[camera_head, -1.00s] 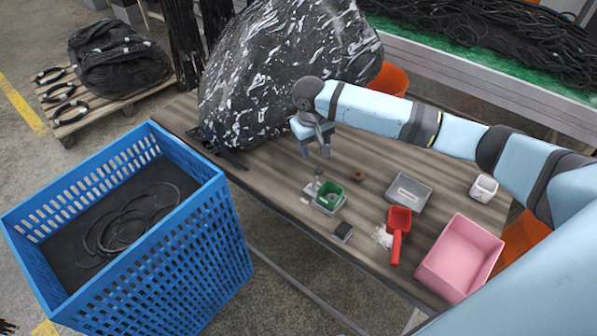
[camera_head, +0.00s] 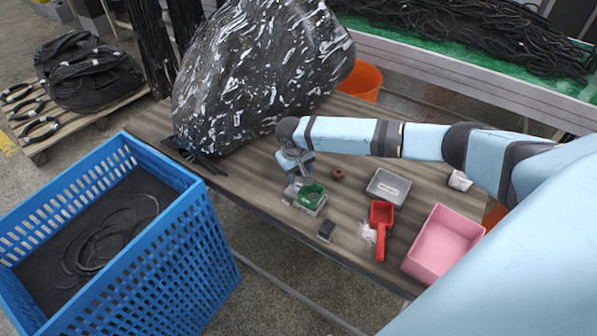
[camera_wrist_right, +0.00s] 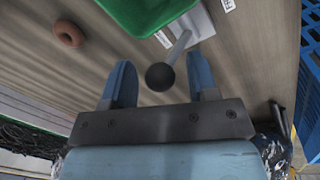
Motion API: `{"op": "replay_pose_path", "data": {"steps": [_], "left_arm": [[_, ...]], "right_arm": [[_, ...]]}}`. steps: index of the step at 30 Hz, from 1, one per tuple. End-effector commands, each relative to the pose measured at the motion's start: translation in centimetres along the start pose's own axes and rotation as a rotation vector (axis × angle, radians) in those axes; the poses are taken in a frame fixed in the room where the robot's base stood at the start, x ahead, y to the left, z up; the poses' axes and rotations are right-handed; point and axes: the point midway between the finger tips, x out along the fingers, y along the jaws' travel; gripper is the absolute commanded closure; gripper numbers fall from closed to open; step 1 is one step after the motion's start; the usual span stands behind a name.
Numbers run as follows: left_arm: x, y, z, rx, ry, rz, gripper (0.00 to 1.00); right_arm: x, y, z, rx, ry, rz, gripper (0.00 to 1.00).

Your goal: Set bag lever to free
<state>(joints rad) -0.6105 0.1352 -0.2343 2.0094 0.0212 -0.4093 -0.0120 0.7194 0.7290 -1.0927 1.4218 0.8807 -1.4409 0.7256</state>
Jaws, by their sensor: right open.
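The lever, a metal rod with a black ball knob (camera_wrist_right: 160,76), stands on a small grey base (camera_wrist_right: 197,25) beside a green tray (camera_wrist_right: 145,12) in the right wrist view. My right gripper (camera_wrist_right: 159,62) is open, with a finger on each side of the knob and gaps visible on both sides. In the head view my right gripper (camera_head: 297,170) is low over the table at the green tray (camera_head: 312,194) and hides most of the lever. The large black-and-white bag (camera_head: 255,75) stands behind. My left gripper is not in view.
On the table are a brown ring (camera_head: 338,173), a grey tray (camera_head: 388,187), a red scoop (camera_head: 381,230), a pink bin (camera_head: 442,243), a small black block (camera_head: 326,230) and a white cup (camera_head: 460,181). A blue crate (camera_head: 190,245) stands at the left.

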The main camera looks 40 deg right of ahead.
Motion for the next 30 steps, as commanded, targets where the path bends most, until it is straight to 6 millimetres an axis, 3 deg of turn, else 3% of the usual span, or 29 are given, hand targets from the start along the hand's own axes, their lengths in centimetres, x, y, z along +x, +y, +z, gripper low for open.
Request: {"op": "replay_pose_path", "data": {"steps": [10,17,30], "left_arm": [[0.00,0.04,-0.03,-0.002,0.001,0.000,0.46],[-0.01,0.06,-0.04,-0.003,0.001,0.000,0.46],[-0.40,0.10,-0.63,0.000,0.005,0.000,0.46]], "right_arm": [[0.35,-0.01,-0.01,0.000,0.001,-0.001,0.48],[0.35,0.11,-0.02,0.001,0.000,0.002,1.00],[0.21,0.63,0.02,0.004,0.007,0.024,1.00]]}}
